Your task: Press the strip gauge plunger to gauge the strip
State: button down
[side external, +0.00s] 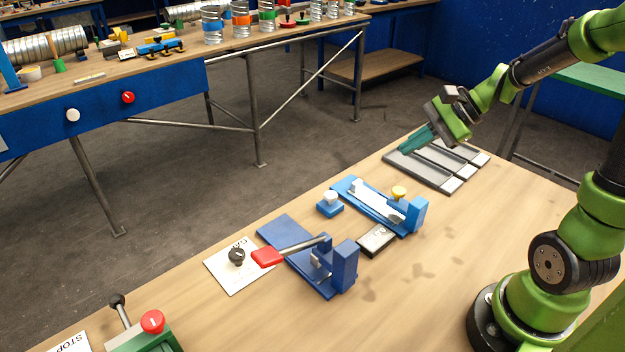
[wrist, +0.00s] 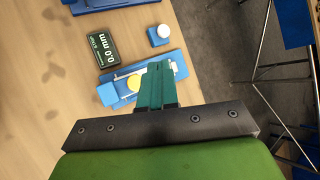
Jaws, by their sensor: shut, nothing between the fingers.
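The blue strip gauge (side external: 371,203) lies on the wooden table with a pale metal strip (side external: 368,200) along it. Its yellow plunger (side external: 399,192) stands up near its right end. In the wrist view the gauge (wrist: 107,94) and the plunger (wrist: 134,82) show beside my fingers, which hide part of the gauge. A dark display (wrist: 102,50) reads 0.0 mm; it also shows in the side view (side external: 377,240). My gripper (side external: 404,149) has teal fingers, shut and empty. It is above the grey slotted tray, behind the gauge and apart from the plunger.
The grey slotted tray (side external: 418,171) lies beyond the gauge. A small blue block with a white knob (side external: 330,203) is left of it. A blue lever device with a red handle (side external: 268,257) stands nearer, beside a white card (side external: 222,272). The right front tabletop is clear.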

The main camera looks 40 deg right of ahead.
send_near(395, 190)
jog(key=shift+w+a+f, duration=0.65)
jog(key=shift+w+a, duration=0.25)
jog(key=shift+w, duration=0.05)
jog(key=shift+w+a+f, duration=0.6)
jog(key=shift+w+a, duration=0.25)
jog(key=shift+w, duration=0.1)
jog(key=shift+f, duration=0.15)
dwell(0.4)
jog(key=shift+f, duration=0.25)
jog(key=shift+f, duration=0.8)
dwell(0.8)
jog(key=shift+r, duration=1.25)
jog(key=shift+r, duration=2.5)
